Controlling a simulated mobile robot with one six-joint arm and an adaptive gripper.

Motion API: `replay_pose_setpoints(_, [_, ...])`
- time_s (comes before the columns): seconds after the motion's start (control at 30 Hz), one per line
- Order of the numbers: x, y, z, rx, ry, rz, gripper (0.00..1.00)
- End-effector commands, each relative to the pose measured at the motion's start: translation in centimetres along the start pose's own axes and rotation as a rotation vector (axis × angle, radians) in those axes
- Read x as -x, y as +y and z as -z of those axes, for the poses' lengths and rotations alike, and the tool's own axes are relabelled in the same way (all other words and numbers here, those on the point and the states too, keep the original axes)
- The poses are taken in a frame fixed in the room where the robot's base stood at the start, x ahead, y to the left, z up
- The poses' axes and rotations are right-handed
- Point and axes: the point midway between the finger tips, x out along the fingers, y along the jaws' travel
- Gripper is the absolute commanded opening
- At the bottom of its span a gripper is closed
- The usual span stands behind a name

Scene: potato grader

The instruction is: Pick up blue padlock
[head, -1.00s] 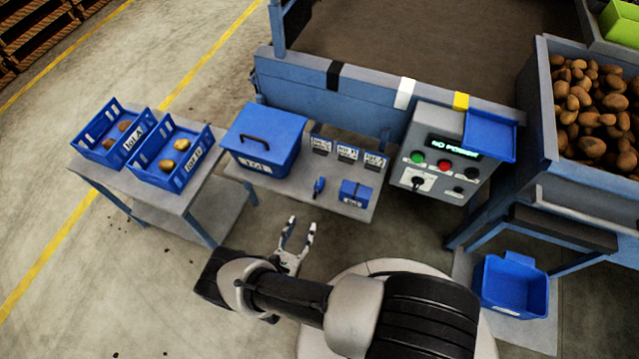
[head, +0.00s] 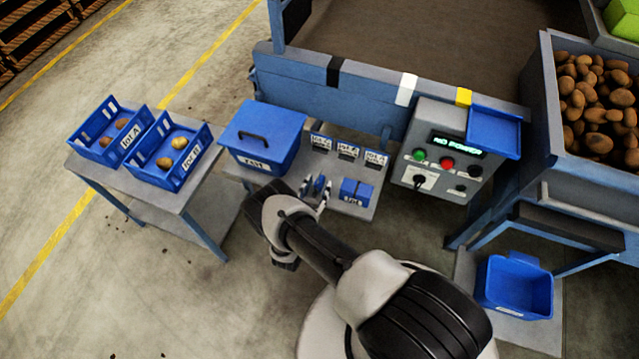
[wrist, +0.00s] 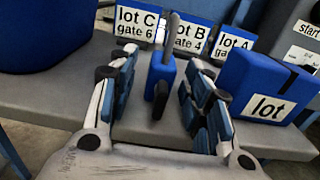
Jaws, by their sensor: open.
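The blue padlock (head: 318,184) stands on the grey shelf between the large lidded blue box and the small blue lot box. In the wrist view the blue padlock (wrist: 166,72) is upright, with a dark grey shackle on top and a dark part on its near face. My gripper (head: 316,188) is open, its fingers on either side of the padlock. In the wrist view my gripper (wrist: 160,85) has one finger to the left and one to the right of it, with gaps visible. Contact cannot be seen.
The small blue lot box (wrist: 265,88) stands close to the right finger. Lot C, B and A signs (wrist: 188,35) stand just behind the padlock. A large lidded blue box (head: 262,135) is on the left. The control panel (head: 440,150) reads "NO POWER".

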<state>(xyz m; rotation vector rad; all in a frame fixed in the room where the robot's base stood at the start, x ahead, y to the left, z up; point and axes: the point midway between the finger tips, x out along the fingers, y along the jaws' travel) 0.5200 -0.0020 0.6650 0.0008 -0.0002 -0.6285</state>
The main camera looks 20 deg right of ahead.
Motion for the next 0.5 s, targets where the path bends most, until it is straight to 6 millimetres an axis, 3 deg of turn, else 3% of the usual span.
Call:
replay_pose_setpoints(0.1, [-0.97, -0.07, 0.04, 0.001, 0.0, 0.001, 0.45])
replay_pose_setpoints(0.33, [-1.06, -0.02, -0.02, 0.001, 0.0, 0.0, 0.45])
replay_pose_setpoints(0.5, [-1.04, -0.02, -0.02, 0.001, 0.0, 0.0, 0.34])
